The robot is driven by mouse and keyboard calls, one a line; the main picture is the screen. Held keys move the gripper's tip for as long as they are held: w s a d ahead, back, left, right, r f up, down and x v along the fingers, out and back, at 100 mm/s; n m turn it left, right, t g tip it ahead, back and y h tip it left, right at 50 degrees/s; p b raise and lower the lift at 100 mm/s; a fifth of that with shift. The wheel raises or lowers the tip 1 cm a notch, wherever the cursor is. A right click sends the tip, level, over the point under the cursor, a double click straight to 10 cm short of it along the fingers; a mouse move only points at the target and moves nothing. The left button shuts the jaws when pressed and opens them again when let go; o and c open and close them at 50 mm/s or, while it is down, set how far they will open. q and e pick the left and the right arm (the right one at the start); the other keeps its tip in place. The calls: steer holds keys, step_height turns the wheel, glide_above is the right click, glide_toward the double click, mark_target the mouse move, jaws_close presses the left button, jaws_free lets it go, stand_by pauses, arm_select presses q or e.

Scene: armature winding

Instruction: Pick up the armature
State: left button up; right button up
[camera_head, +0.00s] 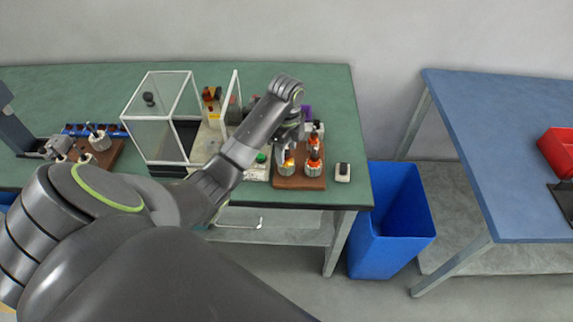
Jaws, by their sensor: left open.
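A small brown board (299,183) lies near the right front of the green table. Two armature-like parts with pale, ribbed bodies and orange tops stand on it. The left armature (287,168) is right under my left gripper (287,151). The right armature (313,166) stands close beside it. My left gripper is open and points down at the left armature; the wrist and fingers hide part of its top. I cannot tell whether the fingers touch it. Another similar armature (100,142) stands on a brown board at the table's left.
A clear box with a white frame (153,117) stands left of my forearm. A small white device (342,172) sits right of the board. A blue bin (392,215) stands on the floor beyond the table's right edge. A blue table (500,140) is farther right.

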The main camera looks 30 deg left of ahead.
arm_select(q)
jaws_close()
steer(key=shift+r, duration=0.15)
stand_by(0.4)
